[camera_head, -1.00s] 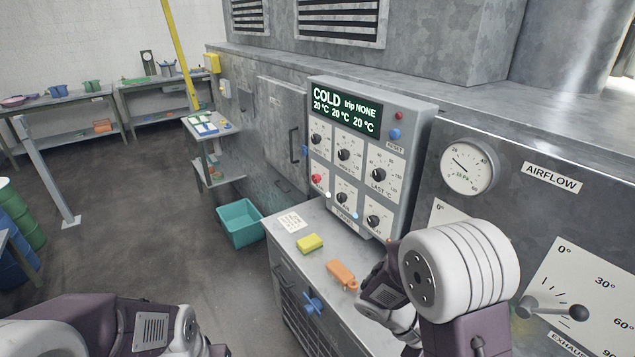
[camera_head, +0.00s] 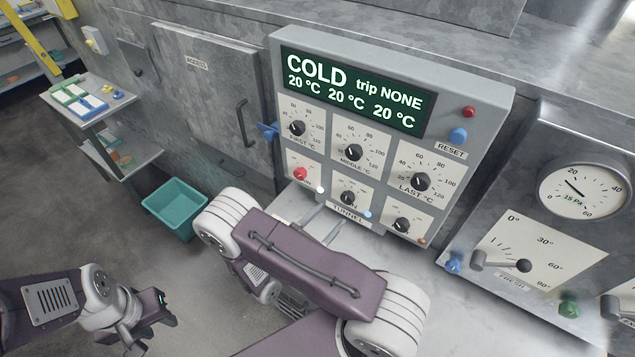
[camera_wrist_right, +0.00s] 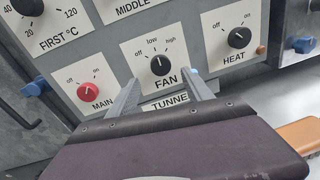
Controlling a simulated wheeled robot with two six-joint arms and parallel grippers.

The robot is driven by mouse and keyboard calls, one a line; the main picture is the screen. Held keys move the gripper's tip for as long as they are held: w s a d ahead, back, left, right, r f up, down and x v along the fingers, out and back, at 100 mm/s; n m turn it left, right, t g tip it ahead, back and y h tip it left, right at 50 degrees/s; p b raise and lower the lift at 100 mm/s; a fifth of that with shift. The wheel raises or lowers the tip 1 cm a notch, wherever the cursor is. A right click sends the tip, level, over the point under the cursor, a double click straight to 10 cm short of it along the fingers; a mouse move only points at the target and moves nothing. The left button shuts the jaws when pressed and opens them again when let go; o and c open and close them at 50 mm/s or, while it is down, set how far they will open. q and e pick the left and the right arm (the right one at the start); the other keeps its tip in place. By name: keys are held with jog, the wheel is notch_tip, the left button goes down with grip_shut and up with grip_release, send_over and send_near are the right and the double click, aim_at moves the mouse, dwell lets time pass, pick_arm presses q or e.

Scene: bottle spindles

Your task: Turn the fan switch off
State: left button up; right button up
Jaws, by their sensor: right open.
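The fan switch (camera_head: 347,198) is a black knob low in the middle of the control panel (camera_head: 488,97). In the right wrist view the fan switch (camera_wrist_right: 160,65) has off, low and high marks, and its pointer looks roughly upward, near low. My right gripper (camera_head: 324,217) is open just in front of and below this knob. In the right wrist view its two fingers (camera_wrist_right: 163,88) stand apart, one on each side below the knob, with nothing between them. I cannot tell if they touch the panel. My left gripper (camera_head: 148,322) hangs low at the left, away from the panel; its opening is unclear.
The red main knob (camera_head: 300,174) is left of the fan switch and the heat knob (camera_head: 401,225) is right. The display (camera_head: 350,90) reads COLD, trip NONE. An orange object (camera_wrist_right: 301,135) lies at the right. A teal bin (camera_head: 175,208) stands on the floor.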

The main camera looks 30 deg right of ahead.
aim_at(346, 201)
jog(key=d+p, duration=0.1)
jog(key=d, duration=0.1)
jog(key=w+d+n+t+p, duration=0.1)
jog(key=d, duration=0.1)
jog(key=d+n+p, duration=0.1)
jog(key=d+p, duration=0.1)
jog(key=shift+w+d+f+t+y, duration=0.2)
jog(key=shift+w+t+y, duration=0.1)
jog(key=shift+w, duration=0.1)
jog(key=shift+w+d, duration=0.15)
pick_arm(q)
jog(key=r, duration=0.4)
jog(key=shift+s+r, duration=0.25)
jog(key=shift+r, duration=0.1)
pick_arm(e)
jog(key=shift+w+f, duration=0.1)
jog(key=shift+w, duration=0.1)
jog(key=shift+s, duration=0.1)
grip_shut()
pick_arm(q)
jog(key=shift+s+d, duration=0.1)
